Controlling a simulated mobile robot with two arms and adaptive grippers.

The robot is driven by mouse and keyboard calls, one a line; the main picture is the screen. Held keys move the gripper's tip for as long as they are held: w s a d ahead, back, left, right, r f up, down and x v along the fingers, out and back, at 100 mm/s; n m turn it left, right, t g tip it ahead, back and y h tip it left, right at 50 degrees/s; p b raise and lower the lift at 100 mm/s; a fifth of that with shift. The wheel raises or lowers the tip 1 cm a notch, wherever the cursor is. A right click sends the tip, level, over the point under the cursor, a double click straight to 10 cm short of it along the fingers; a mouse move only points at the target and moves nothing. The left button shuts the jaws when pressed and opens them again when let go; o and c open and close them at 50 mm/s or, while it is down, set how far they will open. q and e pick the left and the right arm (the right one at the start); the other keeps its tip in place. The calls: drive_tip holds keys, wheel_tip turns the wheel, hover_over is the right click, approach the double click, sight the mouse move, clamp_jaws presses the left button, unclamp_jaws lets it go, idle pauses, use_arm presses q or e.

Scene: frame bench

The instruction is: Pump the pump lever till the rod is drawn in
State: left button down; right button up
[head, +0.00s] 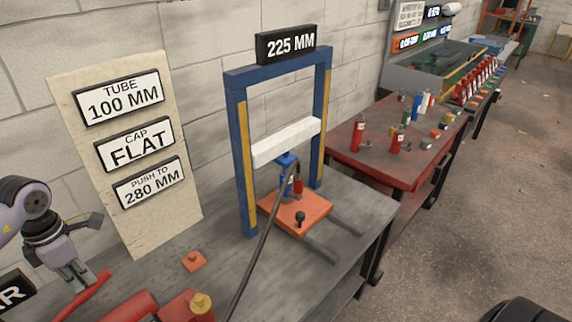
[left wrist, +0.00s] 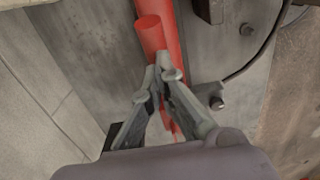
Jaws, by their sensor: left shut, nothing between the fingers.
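A red pump lever (head: 84,296) slants up from the bottom edge at the lower left of the head view. It ends in front of a red pump body (head: 135,306), which is cut off by the frame's lower edge. My left gripper (head: 79,284) is shut and empty, right at the lever. In the left wrist view a red bar (left wrist: 150,34) runs behind and past the shut fingertips (left wrist: 161,70); whether they touch it I cannot tell. A blue cylinder (head: 286,178) stands under the white crossbeam of a blue frame. I cannot make out its rod. My right gripper is not in view.
The blue frame (head: 239,165) carries a 225 MM sign (head: 286,44). A dark hose (head: 262,245) runs from the cylinder to the lower left. A board (head: 190,185) reads tube 100 mm, cap flat, push to 280 mm. A red table (head: 378,165) stands at right.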

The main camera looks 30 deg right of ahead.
use_arm(q)
wheel_tip(320, 180, down, 9)
drive_tip(key=b, duration=0.6)
drive_tip(key=shift+f+b, duration=0.1)
drive_tip(key=shift+b, duration=0.25)
drive_tip(key=shift+r+p, duration=0.45)
drive_tip(key=shift+r, duration=0.15)
wheel_tip(320, 180, up, 8)
drive_tip(key=p, duration=0.4)
drive_tip(key=shift+f, duration=0.1)
wheel_tip(320, 180, down, 9)
drive_tip(key=b, duration=0.6)
drive_tip(key=shift+r, duration=0.5)
wheel_tip(320, 180, up, 8)
drive_tip(key=p, duration=0.4)
drive_tip(key=shift+r+p, duration=0.1)
drive_tip(key=shift+p, duration=0.25)
